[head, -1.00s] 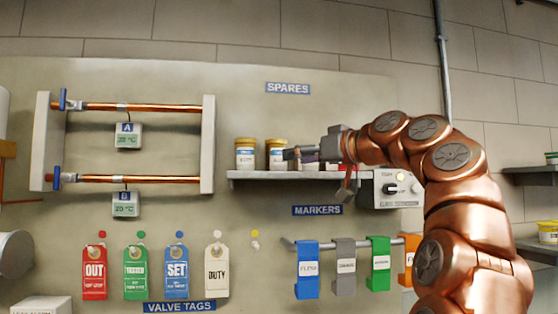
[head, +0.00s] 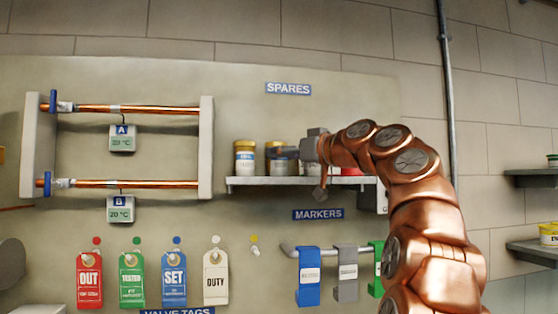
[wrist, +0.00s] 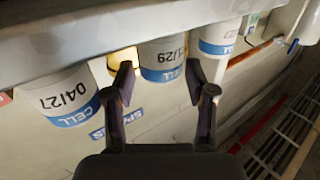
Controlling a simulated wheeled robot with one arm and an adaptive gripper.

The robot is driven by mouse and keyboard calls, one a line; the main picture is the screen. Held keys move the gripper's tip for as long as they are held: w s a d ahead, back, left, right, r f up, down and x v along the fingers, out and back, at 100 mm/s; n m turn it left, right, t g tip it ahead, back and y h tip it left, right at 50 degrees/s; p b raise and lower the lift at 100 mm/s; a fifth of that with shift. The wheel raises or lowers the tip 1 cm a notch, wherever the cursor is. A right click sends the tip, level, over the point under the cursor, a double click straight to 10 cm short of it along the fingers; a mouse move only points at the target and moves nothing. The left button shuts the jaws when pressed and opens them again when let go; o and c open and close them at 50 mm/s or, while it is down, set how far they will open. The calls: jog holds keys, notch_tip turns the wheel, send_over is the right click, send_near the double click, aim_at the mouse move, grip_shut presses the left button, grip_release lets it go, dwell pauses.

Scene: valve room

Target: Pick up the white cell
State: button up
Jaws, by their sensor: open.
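Several white cells with blue CELL bands show in the wrist view, which is turned upside down. The middle white cell (wrist: 162,58) appears between the open fingers of my gripper (wrist: 160,80). Another white cell, marked 04/27 (wrist: 65,97), is to its left, and a third (wrist: 219,38) to its right. I cannot tell whether the fingers flank the middle cell or are short of it. In the head view, my gripper (head: 288,153) is at the shelf, in front of a yellow-lidded jar (head: 275,147). My arm and gripper hide part of the row.
The shelf (head: 245,181) under the SPARES sign (head: 289,89) carries another yellow-lidded jar (head: 245,157) at left and a red item (head: 351,171) at right. Copper pipes (head: 135,184) are mounted at left. Marker holders (head: 308,278) hang below the shelf.

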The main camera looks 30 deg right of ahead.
jog(key=shift+w+a, duration=0.25)
jog(key=shift+w, duration=0.6)
jog(key=c, duration=0.9)
jog(key=shift+c, duration=0.2)
